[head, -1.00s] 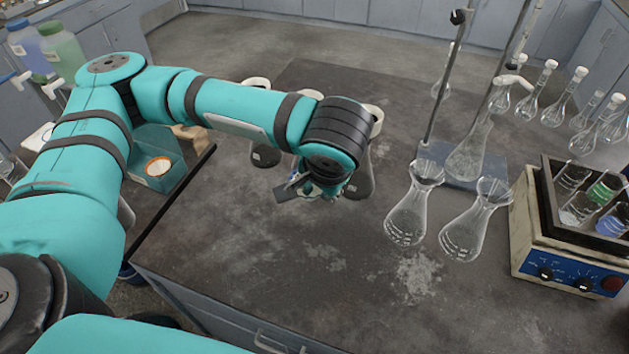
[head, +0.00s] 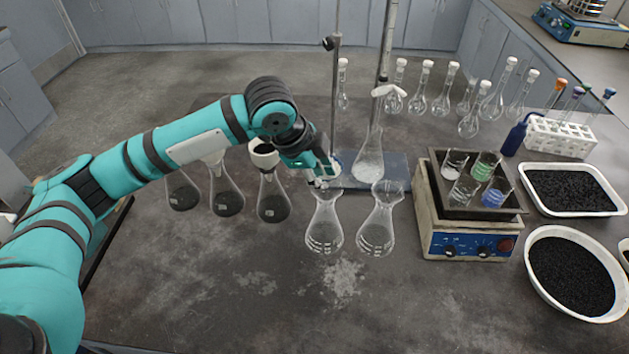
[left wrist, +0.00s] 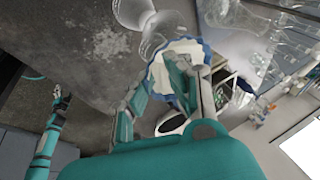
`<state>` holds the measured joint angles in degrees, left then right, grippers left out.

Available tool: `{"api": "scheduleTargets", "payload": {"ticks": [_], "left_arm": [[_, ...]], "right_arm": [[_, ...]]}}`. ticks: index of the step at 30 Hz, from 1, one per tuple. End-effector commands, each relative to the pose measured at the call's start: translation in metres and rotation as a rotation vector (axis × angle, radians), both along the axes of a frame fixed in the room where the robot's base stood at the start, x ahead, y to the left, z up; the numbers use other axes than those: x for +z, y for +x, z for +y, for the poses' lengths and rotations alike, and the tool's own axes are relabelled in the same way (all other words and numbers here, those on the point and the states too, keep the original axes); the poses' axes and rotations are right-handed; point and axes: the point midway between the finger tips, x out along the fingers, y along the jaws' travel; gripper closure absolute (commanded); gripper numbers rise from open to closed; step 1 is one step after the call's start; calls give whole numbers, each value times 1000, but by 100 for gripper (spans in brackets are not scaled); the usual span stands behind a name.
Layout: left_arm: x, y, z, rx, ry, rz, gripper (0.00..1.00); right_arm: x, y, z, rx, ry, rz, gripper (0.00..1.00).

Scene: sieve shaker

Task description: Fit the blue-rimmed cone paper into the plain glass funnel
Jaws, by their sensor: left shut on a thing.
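My left gripper (head: 325,178) is shut on the blue-rimmed cone paper (left wrist: 184,50), white with a blue edge in the left wrist view. In the head view the paper is mostly hidden by the gripper. Two clear glass flasks with flared glass tops stand at the front: the left top (head: 326,194) is just below my left gripper, the right top (head: 388,190) is beside it. I cannot tell which top is the plain funnel, or whether the paper touches the glass. My right gripper (left wrist: 62,97) shows small in the left wrist view; its opening is unclear.
Several flasks with dark contents (head: 227,200) stand left of the gripper. A stand with a tall flask (head: 369,165) is behind. A hotplate with beakers (head: 470,240) and trays of black grains (head: 570,187) are at right. The front bench is clear.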

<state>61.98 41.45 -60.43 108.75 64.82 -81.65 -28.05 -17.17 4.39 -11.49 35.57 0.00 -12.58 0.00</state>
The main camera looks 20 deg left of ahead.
Motion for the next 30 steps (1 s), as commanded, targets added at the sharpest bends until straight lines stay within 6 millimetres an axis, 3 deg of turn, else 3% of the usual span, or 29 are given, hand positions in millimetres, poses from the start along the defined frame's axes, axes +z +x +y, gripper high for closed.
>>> {"api": "scheduleTargets", "payload": {"ticks": [6,14,30], "left_arm": [[6,17,2,-180,-1,1,94],[3,23,4,-258,2,-1,94],[-32,23,4,-260,4,-2,94]], "right_arm": [[11,0,-2,1,-2,0,35],[11,0,-3,2,-3,-1,35],[-34,0,-4,1,-5,1,35]]}}
